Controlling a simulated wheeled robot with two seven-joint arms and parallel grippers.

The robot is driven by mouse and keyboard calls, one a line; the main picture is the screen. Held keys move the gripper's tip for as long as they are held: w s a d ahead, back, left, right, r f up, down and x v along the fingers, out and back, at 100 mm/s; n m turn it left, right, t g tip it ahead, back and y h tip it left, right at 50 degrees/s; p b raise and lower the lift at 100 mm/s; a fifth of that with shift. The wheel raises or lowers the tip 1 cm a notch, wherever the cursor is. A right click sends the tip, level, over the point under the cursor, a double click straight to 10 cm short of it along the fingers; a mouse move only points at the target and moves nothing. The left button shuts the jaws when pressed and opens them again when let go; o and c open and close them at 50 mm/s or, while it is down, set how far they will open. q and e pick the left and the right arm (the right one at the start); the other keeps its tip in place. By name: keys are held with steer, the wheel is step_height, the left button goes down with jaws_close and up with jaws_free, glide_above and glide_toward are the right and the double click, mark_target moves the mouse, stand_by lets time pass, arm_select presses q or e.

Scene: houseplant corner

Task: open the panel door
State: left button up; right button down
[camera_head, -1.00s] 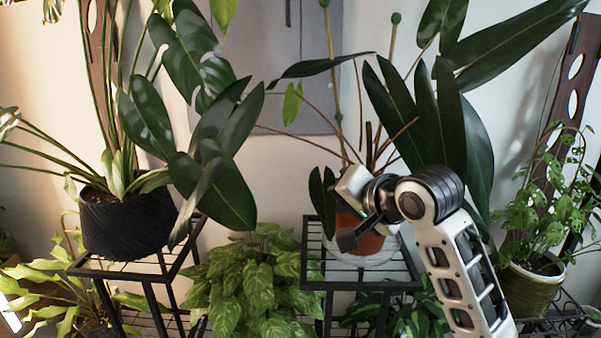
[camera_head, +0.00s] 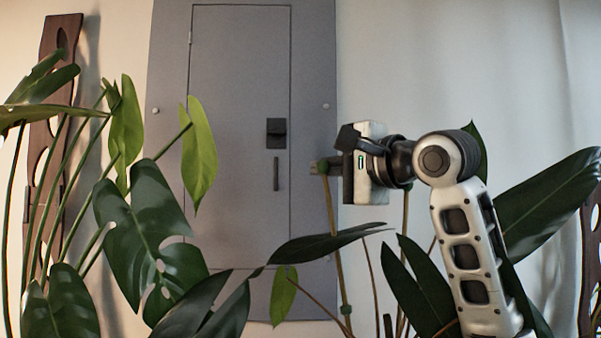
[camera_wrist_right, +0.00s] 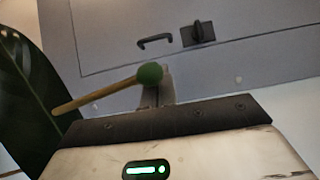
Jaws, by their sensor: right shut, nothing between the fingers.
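The grey panel door (camera_head: 235,90) is flush in its grey frame (camera_head: 313,60) on the wall and looks shut, with a hinge at its upper left edge. A black latch (camera_head: 276,133) sits near its right edge, above a dark vertical bar handle (camera_head: 276,173). My right gripper (camera_head: 322,166) is shut and empty, right of the handle and apart from it. The right wrist view shows the handle (camera_wrist_right: 155,41) and latch (camera_wrist_right: 197,33) beyond the fingers (camera_wrist_right: 158,88). My left gripper is not in view.
A plant stake with a green ball tip (camera_wrist_right: 150,74) stands right at my right fingers; I cannot tell whether they touch. The wall at upper right (camera_head: 450,60) is clear.

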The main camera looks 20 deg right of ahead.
mark_target(291, 169)
steer(key=shift+p+x, duration=0.65)
steer(key=shift+x, duration=3.6)
steer(key=shift+s+a, duration=0.1)
steer(key=shift+a, duration=0.1)
